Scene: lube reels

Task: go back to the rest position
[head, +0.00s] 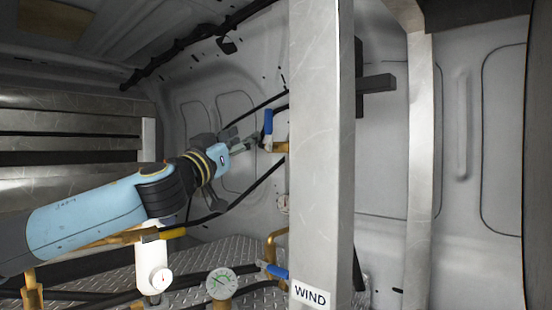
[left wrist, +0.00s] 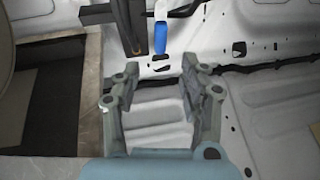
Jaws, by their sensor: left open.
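My left gripper (head: 248,140) reaches in from the left on its light blue arm in the head view. Its fingertips are close to a valve handle with a blue grip (head: 268,123). In the left wrist view the gripper (left wrist: 155,88) has its two grey fingers spread, with nothing between them. The blue grip (left wrist: 160,38) shows there beyond the fingertips, apart from them. My right gripper does not show.
A metal post (head: 320,120) with a WIND label (head: 310,295) stands just right of the gripper. Metal slats (head: 70,125) are at left.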

